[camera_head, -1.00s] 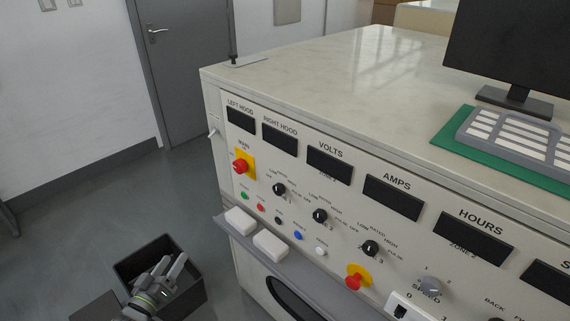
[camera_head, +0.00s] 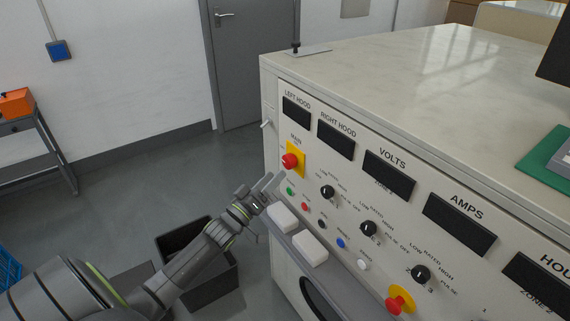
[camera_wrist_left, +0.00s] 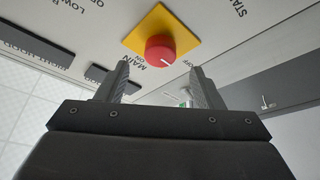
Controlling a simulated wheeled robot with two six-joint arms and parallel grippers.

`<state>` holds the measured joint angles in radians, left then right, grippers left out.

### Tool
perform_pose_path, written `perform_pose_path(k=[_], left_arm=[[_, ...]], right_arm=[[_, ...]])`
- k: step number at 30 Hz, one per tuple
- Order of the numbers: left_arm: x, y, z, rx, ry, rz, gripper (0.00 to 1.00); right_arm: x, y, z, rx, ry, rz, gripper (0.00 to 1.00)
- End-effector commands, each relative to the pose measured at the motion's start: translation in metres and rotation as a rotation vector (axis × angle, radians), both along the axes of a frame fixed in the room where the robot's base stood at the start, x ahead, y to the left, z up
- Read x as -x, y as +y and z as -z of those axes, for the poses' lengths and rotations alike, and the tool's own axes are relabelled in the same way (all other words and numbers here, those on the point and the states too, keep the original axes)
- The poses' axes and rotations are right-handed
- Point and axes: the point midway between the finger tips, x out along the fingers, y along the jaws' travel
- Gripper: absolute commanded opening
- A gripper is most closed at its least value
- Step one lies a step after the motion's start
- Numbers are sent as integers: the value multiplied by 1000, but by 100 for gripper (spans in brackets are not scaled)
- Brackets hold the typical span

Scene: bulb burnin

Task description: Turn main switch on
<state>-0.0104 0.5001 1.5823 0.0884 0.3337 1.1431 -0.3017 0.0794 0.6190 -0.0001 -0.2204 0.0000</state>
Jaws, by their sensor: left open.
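The main switch (camera_head: 290,160) is a red rotary knob on a yellow plate, below the left hood display at the left end of the panel. In the left wrist view the red knob (camera_wrist_left: 160,50) shows a white mark on its face, with "MAIN", "ON" and "OFF" lettering around it. My left gripper (camera_head: 270,183) is open and empty, just below and to the left of the knob and apart from it. In the left wrist view its two fingers (camera_wrist_left: 158,82) stand apart, with the knob ahead between and above their tips. My right gripper is not in view.
The console panel (camera_head: 335,185) carries several black knobs, coloured buttons and dark displays. A ledge with white blocks (camera_head: 309,248) sits under the gripper's right side. A second red knob on yellow (camera_head: 396,302) is lower right. A dark bin (camera_head: 213,287) stands on the floor.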

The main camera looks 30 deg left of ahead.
Motion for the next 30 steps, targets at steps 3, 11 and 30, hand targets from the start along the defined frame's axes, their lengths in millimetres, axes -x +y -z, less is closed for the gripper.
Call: perform_pose_path(k=[3, 11, 30], left_arm=[[-23, -3, -9, 1, -2, 0, 61], [-51, -7, -16, 0, -1, -1, 61], [-55, -8, -17, 0, 1, -1, 28]], right_arm=[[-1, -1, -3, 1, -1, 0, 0], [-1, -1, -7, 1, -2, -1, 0], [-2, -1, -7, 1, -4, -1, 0]])
